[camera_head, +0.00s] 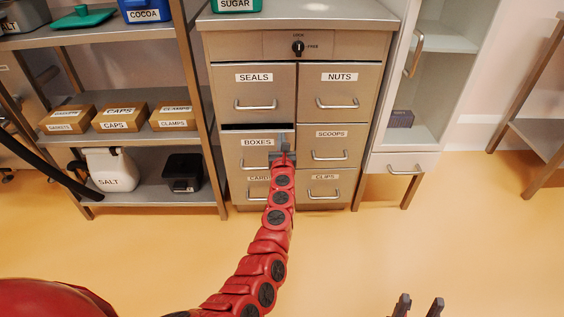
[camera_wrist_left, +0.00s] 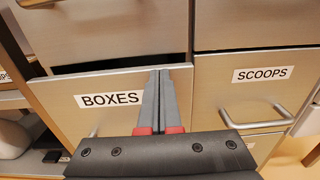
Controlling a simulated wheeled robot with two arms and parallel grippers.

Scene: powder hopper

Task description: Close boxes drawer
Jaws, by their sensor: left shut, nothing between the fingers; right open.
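The boxes drawer (camera_head: 240,146) is in the left column of the metal cabinet, under the seals drawer. A dark gap shows along its top edge, so it stands somewhat open. Its front (camera_wrist_left: 93,118) also shows in the left wrist view, with the gap above it. My left gripper (camera_head: 285,150) is shut and empty, its fingertips (camera_wrist_left: 160,75) at the upper right part of the drawer front. I cannot tell whether they touch it. The gripper hides part of the drawer's handle. My right gripper (camera_head: 419,306) is open and empty at the bottom edge, far from the cabinet.
The seals drawer (camera_head: 253,92), nuts drawer (camera_head: 339,92) and scoops drawer (camera_head: 332,144) look shut. A shelf rack with cartons (camera_head: 121,117) stands left. A white cabinet (camera_head: 404,161) stands right. The yellow floor (camera_head: 400,240) in front is clear.

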